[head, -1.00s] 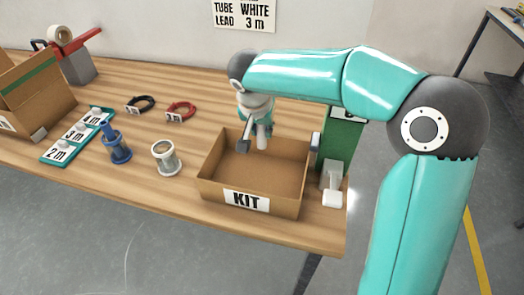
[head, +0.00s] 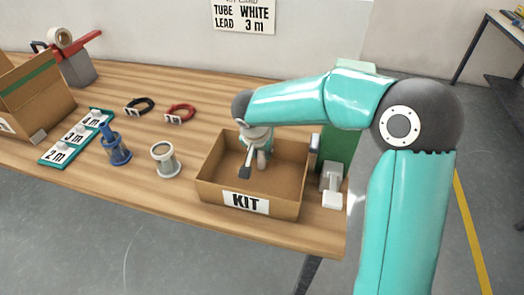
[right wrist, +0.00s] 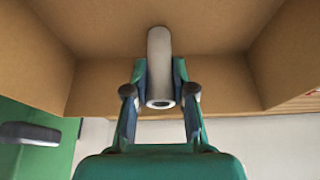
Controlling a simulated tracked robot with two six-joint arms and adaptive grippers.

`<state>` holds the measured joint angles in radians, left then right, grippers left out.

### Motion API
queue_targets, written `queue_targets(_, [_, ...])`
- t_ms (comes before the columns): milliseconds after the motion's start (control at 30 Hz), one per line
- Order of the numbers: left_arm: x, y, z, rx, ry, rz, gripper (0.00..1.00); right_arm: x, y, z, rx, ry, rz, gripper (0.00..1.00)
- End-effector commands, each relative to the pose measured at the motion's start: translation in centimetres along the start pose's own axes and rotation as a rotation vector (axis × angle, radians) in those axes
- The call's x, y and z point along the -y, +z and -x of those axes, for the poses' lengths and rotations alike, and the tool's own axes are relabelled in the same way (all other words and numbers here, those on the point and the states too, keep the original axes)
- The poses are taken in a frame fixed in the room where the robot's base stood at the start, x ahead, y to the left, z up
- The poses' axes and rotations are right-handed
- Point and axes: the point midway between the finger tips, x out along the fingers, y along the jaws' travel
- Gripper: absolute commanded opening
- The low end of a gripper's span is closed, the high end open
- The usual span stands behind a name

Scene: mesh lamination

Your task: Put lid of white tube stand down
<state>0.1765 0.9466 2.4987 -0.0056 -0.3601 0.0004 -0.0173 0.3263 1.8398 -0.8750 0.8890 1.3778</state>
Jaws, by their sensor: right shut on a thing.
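My right gripper (head: 254,167) is inside the KIT box, low over its floor. The right wrist view shows its two fingers (right wrist: 160,92) closed on a white hollow tube (right wrist: 160,60), its open end toward the camera. In the head view the tube (head: 262,159) is partly hidden by the gripper. I cannot tell whether it touches the box floor. A pale grey-white tube stand (head: 166,161) stands upright on the table left of the box; no separate lid can be made out. My left gripper is out of view.
The open cardboard KIT box (head: 219,196) stands near the table's right end. A blue stand (head: 116,150), a numbered teal strip (head: 73,143), a black lead (head: 139,106) and a red lead (head: 181,113) lie left. A green post (head: 335,150) stands right of the box.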

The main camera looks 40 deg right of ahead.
Motion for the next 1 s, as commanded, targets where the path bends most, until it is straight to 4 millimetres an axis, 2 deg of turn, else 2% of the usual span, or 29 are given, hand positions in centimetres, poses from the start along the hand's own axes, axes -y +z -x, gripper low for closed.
queue_targets(33, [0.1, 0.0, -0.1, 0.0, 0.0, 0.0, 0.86, 0.0, 0.0, -0.1, 0.0, 0.0, 0.0, 0.28])
queue_targets(167, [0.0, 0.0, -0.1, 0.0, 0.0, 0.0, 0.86, 0.0, 0.0, 0.0, 0.0, 0.0, 0.0, 0.49])
queue_targets(600, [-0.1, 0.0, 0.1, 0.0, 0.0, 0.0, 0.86, 0.1, -0.1, 0.5, -0.001, -0.002, 0.0, 0.49])
queue_targets(767, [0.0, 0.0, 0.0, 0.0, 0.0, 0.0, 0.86, 0.1, -0.1, 2.8, -0.003, -0.006, -0.001, 0.49])
queue_targets(1000, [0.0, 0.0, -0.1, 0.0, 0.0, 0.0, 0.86, 0.1, -0.1, 7.8, -0.003, -0.006, 0.001, 0.49])
